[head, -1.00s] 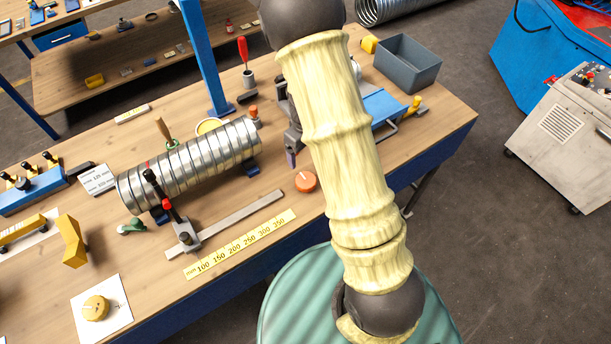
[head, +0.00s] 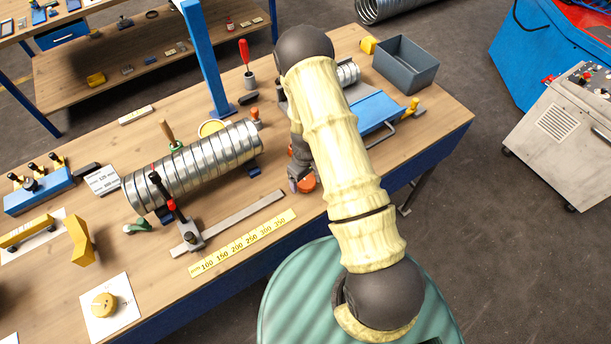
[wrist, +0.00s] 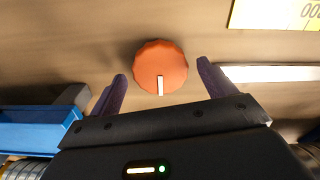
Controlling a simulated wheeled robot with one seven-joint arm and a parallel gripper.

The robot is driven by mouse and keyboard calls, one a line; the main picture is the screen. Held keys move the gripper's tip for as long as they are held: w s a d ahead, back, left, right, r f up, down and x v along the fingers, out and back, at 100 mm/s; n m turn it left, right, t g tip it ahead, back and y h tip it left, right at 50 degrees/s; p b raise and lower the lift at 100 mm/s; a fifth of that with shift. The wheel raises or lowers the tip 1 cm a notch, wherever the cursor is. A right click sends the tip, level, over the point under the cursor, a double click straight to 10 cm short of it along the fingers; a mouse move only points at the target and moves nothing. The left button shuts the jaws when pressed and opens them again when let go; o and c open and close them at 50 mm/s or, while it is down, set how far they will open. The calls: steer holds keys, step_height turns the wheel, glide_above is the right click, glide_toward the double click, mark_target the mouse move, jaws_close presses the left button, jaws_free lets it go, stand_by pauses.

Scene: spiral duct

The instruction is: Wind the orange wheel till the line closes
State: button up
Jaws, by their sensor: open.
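The orange wheel (wrist: 160,65) is a round knob with a scalloped edge, seen from above in the wrist view. A white line on it runs from near its middle to its rim at the bottom of that picture. In the head view the wheel (head: 307,184) is partly hidden by my gripper (head: 296,180). In the wrist view my gripper (wrist: 163,85) is open, with one purple finger on each side of the wheel and a gap to both. Nothing is between the fingers except the wheel beyond them. Any matching mark on the table is hidden or too small to tell.
A spiral metal duct (head: 195,166) lies left of my gripper. A steel bar with a clamp (head: 235,219) and a yellow ruler (head: 243,243) lie in front of it. A blue tray (head: 372,115) and grey bin (head: 405,65) stand to the right. Bare wood surrounds the wheel's front side.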

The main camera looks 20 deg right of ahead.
steer(key=shift+f, duration=0.35)
steer(key=c, duration=1)
steer(key=shift+o, duration=0.2)
